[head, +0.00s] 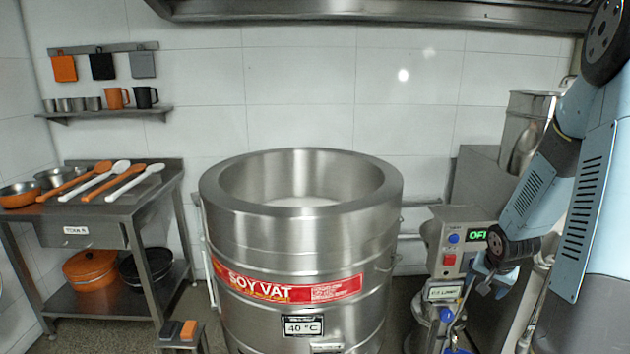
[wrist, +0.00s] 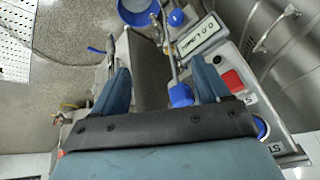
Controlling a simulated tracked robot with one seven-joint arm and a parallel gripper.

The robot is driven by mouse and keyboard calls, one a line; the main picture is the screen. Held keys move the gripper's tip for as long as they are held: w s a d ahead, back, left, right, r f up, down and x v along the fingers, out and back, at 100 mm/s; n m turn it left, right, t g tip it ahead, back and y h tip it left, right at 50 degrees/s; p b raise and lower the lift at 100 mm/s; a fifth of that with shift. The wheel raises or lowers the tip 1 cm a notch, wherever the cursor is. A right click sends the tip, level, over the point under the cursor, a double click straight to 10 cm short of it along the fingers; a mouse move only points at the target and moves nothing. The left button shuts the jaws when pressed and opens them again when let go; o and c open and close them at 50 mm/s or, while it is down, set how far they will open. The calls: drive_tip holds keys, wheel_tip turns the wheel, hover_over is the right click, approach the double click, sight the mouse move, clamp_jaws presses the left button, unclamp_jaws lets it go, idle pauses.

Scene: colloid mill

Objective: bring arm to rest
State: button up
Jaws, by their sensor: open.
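My arm hangs down the right side of the head view. My gripper (head: 490,277) points down in front of the mill's control box (head: 450,240), which has a green OFF display, a blue button and a red button. In the wrist view my gripper (wrist: 160,82) has its two blue fingers spread wide, with nothing between them that it grips. A blue-handled valve or lever (wrist: 180,95) shows between and beyond the fingers; I cannot tell how far it is from them. The red button (wrist: 232,80) lies just right of the right finger.
A large steel soy vat (head: 300,235) labelled 40 °C stands in the middle. A steel table (head: 110,215) with ladles and bowls is at the left. A low stool (head: 183,340) with two small blocks stands in front of it. A steel hood (head: 370,12) hangs above.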

drive_tip(key=s+a+r+n+h, duration=0.1)
drive_tip(key=a+r, duration=0.2)
drive_tip(key=r, duration=0.3)
drive_tip(key=s+a+r+n, duration=0.1)
drive_tip(key=s+a+r, duration=0.15)
drive_tip(key=r, duration=0.25)
drive_tip(key=s+a+r+n+y, duration=0.2)
drive_tip(key=s+a+r+n, duration=0.3)
drive_tip(key=s+a+r, duration=1)
drive_tip(key=s+r, duration=0.1)
drive_tip(key=s, duration=0.3)
drive_tip(key=shift+a+r+t+y, duration=0.3)
drive_tip(key=shift+a+t, duration=0.1)
